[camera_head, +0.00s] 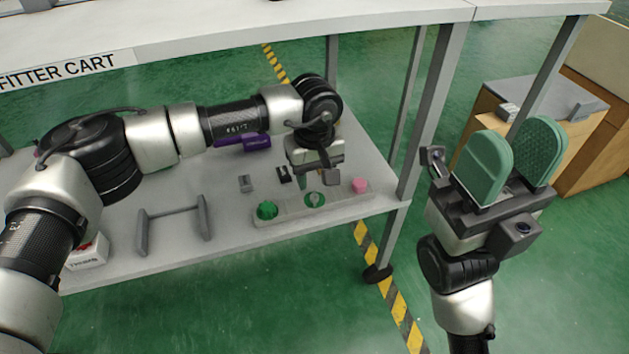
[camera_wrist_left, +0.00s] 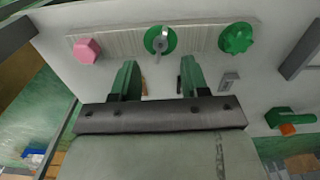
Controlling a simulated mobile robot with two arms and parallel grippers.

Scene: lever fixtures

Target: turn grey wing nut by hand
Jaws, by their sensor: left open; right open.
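The grey wing nut (camera_head: 315,198) sits on a green round disc in the middle of a pale strip (camera_head: 290,219) on the cart shelf. In the left wrist view the wing nut (camera_wrist_left: 160,40) points roughly up and down the picture. My left gripper (camera_head: 316,178) is over the shelf, close to the strip. In the left wrist view its green fingers (camera_wrist_left: 158,76) are apart and empty, with the wing nut just beyond the gap between them. My right gripper (camera_head: 515,160) is open and empty, off to the right, outside the cart.
A green lobed knob (camera_head: 267,210) and a pink hexagonal knob (camera_head: 360,186) flank the wing nut on the strip. A grey bar handle (camera_head: 174,212), a small grey block (camera_head: 245,183) and a purple object (camera_head: 256,141) are on the shelf. A cart post (camera_head: 436,110) stands between my grippers.

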